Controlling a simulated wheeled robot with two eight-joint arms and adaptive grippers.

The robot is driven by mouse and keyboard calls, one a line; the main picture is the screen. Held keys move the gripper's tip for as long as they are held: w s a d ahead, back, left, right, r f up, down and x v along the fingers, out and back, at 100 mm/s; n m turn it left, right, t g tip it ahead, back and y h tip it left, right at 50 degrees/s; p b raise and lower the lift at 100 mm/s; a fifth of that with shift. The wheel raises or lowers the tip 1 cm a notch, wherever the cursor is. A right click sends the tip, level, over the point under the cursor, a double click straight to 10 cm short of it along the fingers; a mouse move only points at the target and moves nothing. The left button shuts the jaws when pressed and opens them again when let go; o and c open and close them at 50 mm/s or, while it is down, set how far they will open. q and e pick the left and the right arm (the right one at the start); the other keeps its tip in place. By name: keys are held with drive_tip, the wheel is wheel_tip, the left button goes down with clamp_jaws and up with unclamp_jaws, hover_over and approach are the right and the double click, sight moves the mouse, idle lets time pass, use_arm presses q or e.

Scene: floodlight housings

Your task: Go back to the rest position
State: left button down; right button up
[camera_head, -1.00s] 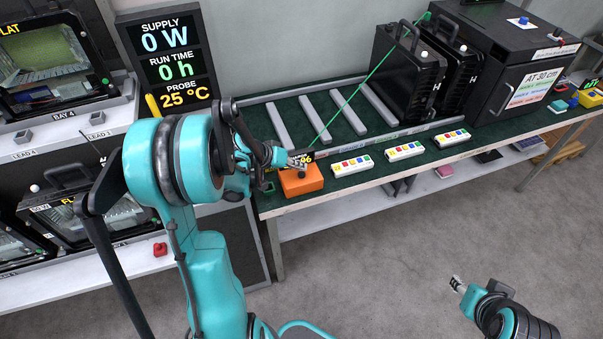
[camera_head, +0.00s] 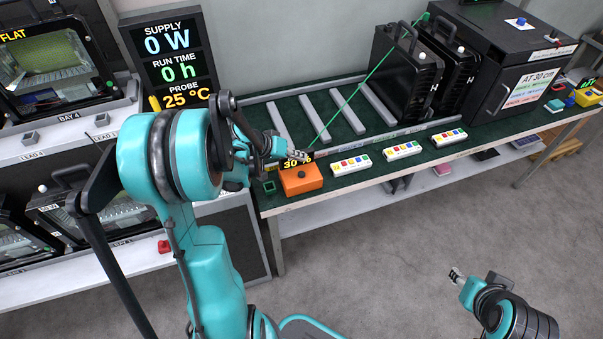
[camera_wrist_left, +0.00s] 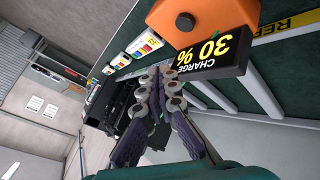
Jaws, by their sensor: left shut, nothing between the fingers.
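My left gripper (camera_head: 298,156) is over the front left corner of the green bench top. It is shut and empty, just above and behind an orange box (camera_head: 301,179) with a black knob and a "30 %" charge display. In the left wrist view the shut fingers (camera_wrist_left: 168,78) point past the orange box (camera_wrist_left: 190,20) and its display; I cannot tell from it whether they touch. My right gripper (camera_head: 456,276) is over the grey floor at the lower right, away from the bench; its fingers are too small to tell open from shut.
The bench (camera_head: 350,205) holds several white strips with coloured buttons (camera_head: 351,164), grey rails (camera_head: 347,113), black floodlight housings (camera_head: 405,75) and a large black box (camera_head: 520,70). A shelf rack with lit bays (camera_head: 45,60) and a display panel (camera_head: 168,55) stand left. Floor in front is clear.

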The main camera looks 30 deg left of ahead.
idle(0.3)
use_arm(q)
drive_tip(key=s+d+r+m+y, duration=0.1)
drive_tip(key=s+d+r, duration=0.3)
drive_tip(key=s+d, duration=0.4)
drive_tip(key=s+d+r+m+y, duration=0.2)
drive_tip(key=s+d+r+y, duration=0.1)
drive_tip(key=s+d, duration=0.5)
drive_tip(key=shift+s+r+g, duration=0.4)
drive_tip(key=shift+s+r, duration=0.3)
drive_tip(key=shift+s, duration=0.4)
